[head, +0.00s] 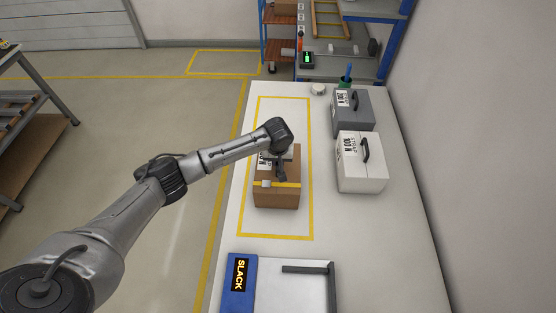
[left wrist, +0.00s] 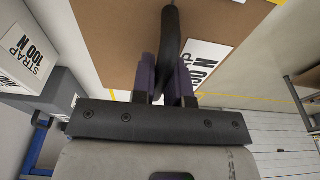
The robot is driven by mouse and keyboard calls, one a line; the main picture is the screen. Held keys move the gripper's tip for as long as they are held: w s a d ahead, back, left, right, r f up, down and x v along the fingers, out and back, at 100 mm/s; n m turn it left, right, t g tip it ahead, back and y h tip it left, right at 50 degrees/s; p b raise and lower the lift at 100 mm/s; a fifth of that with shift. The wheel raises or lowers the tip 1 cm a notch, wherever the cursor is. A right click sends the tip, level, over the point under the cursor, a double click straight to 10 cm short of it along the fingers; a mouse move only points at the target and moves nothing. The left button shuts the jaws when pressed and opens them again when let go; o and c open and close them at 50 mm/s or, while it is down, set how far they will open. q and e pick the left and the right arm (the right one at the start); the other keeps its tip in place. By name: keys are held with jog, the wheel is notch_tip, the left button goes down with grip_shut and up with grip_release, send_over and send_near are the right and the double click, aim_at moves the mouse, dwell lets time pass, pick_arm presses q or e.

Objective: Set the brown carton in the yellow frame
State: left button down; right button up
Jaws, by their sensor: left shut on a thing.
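The brown carton (head: 289,165) has a yellow strap across it and a white label on top. In the head view it shows inside the outline of the yellow frame (head: 275,237), which is marked on the white table. Whether the carton rests on the table or hangs just above it, I cannot tell. My left gripper (head: 282,175) is over the carton's top, shut on its dark handle. In the left wrist view the fingers (left wrist: 165,75) close around that curved handle (left wrist: 170,30), with the brown top (left wrist: 115,35) behind. My right gripper is not in view.
A grey case (head: 353,110) and a white case (head: 362,165) with handles stand right of the frame. A blue and white device (head: 240,280) reading "SLACK" lies at the table's near end. A blue shelf (head: 390,55) stands behind. The frame's far part is bare.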

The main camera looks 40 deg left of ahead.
pick_arm(q)
jog(key=c, duration=1.5)
grip_release()
jog(key=shift+f, duration=0.15)
jog(key=shift+o, duration=1.9)
